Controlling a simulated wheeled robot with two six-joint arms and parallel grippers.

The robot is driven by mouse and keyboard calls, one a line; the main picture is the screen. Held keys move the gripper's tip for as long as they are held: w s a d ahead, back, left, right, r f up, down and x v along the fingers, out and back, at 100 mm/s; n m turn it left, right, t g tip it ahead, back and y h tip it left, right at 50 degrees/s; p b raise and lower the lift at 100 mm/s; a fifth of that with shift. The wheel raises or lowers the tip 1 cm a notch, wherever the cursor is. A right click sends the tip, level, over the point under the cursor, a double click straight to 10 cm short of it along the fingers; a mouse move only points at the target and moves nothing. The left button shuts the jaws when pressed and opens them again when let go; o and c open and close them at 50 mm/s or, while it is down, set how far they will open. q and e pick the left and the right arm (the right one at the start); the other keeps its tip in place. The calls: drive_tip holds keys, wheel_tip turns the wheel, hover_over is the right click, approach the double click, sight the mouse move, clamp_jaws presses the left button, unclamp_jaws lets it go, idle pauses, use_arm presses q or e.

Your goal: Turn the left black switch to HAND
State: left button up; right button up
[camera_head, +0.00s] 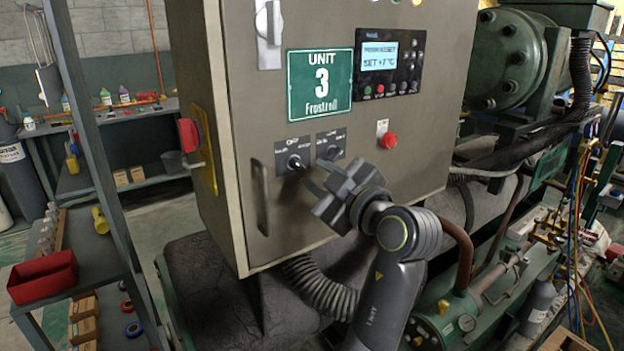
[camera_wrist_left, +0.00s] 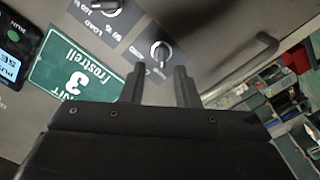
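The left black switch (camera_head: 295,162) is a round knob on a dark plate, low on the grey cabinet door. It also shows in the left wrist view (camera_wrist_left: 161,53), with a pale line across it. The lettering around it is too small to read surely. My left gripper (camera_head: 316,182) is close to the door, just right of and below this switch. In the left wrist view its two fingers (camera_wrist_left: 159,72) stand apart with nothing between them, and the knob shows just beyond the tips. The right black switch (camera_head: 332,153) has its own plate, partly above my gripper. My right gripper is not seen.
A door handle (camera_head: 261,198) is left of the switches. A red button (camera_head: 389,140) is to their right, with a green "UNIT 3" sign (camera_head: 320,85) and a display panel (camera_head: 390,62) above. A red knob (camera_head: 189,135) sticks out of the cabinet's left side.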

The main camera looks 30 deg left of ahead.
use_arm(q)
drive_tip(key=b+v, duration=0.3)
drive_tip(key=v, duration=0.2)
drive_tip(key=shift+s+d, duration=0.1)
drive_tip(key=shift+d, duration=0.1)
